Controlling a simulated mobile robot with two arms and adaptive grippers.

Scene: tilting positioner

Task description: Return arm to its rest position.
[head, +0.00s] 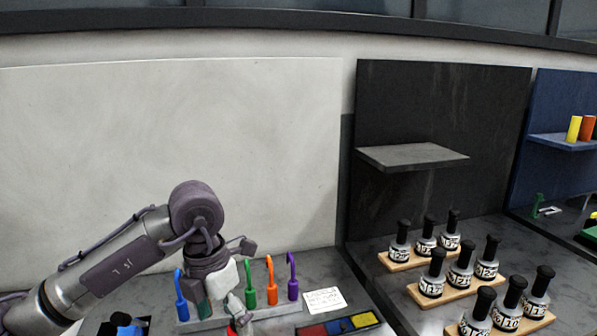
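My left arm (120,262) comes in from the left and bends down at its wrist over the grey bench at the lower left. My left gripper (228,308) points down in front of a rack (278,311) of coloured hooked tools. Its fingers are partly hidden by the wrist and cut close to the bottom edge, so I cannot tell whether they are open or shut. Something red (233,329) shows just below it; whether it is held is unclear. My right arm is not in view.
The rack bears blue (181,297), green (250,286), orange (271,281) and purple (292,278) tools. A white note (323,300) and a coloured tray (340,325) lie nearby. Several black-capped bottles stand in wooden holders (407,262) at right. A grey shelf (413,156) juts out above.

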